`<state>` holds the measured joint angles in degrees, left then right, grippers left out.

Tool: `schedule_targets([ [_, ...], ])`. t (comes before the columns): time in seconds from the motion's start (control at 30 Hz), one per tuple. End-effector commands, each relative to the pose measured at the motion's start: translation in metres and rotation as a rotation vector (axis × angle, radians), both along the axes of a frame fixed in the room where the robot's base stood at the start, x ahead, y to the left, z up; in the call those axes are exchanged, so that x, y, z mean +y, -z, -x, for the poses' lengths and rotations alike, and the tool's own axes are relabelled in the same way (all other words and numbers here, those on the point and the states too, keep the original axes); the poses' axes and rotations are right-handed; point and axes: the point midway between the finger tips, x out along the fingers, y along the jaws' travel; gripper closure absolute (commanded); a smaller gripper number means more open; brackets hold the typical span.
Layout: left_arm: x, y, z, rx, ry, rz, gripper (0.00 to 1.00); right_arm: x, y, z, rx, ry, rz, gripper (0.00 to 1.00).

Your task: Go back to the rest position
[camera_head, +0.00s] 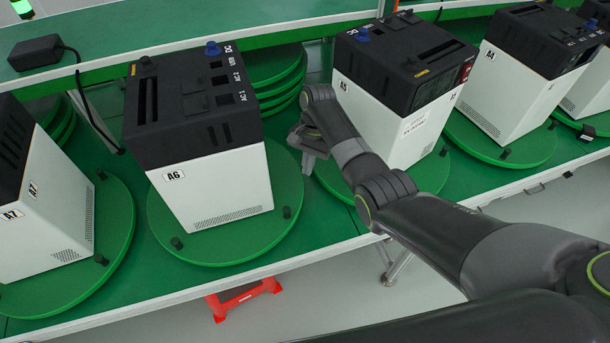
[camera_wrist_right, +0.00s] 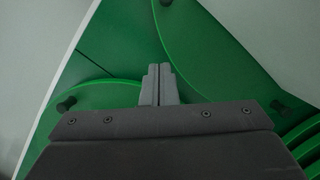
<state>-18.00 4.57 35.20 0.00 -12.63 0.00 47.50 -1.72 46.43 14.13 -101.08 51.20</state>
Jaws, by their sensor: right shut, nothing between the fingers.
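My right arm comes in from the right in the head view. Its gripper (camera_head: 308,162) hangs over the green bench between the box marked A6 (camera_head: 212,190) and the box marked A5 (camera_head: 395,125). In the right wrist view the two fingers (camera_wrist_right: 159,84) of this gripper are together with nothing between them. The gripper appears to be near the edges of two green turntables; I cannot tell whether it touches anything. My left gripper does not show.
Green turntables (camera_head: 285,225) carry black-and-white boxes along the bench, including A7 (camera_head: 40,215) and A4 (camera_head: 505,100). A black adapter (camera_head: 36,52) with a cable lies on the upper shelf (camera_head: 130,30). A red stand (camera_head: 243,299) is on the floor below.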

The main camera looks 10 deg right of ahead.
Motion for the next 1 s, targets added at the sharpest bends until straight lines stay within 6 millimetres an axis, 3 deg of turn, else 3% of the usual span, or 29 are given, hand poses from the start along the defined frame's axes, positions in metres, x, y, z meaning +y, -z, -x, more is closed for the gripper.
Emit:
schedule_targets([
  [0.37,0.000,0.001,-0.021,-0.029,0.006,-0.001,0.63,-0.002,-0.012,-0.002,0.001,0.000,-0.001,1.00],
  [0.7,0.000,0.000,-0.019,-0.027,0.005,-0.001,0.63,-0.002,-0.012,-0.001,0.000,-0.001,0.000,1.00],
  [0.87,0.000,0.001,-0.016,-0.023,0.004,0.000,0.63,-0.013,0.003,0.008,-0.025,-0.017,-0.008,1.00],
  [1.0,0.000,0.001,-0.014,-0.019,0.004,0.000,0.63,-0.038,0.032,0.034,-0.090,-0.059,-0.015,1.00],
])
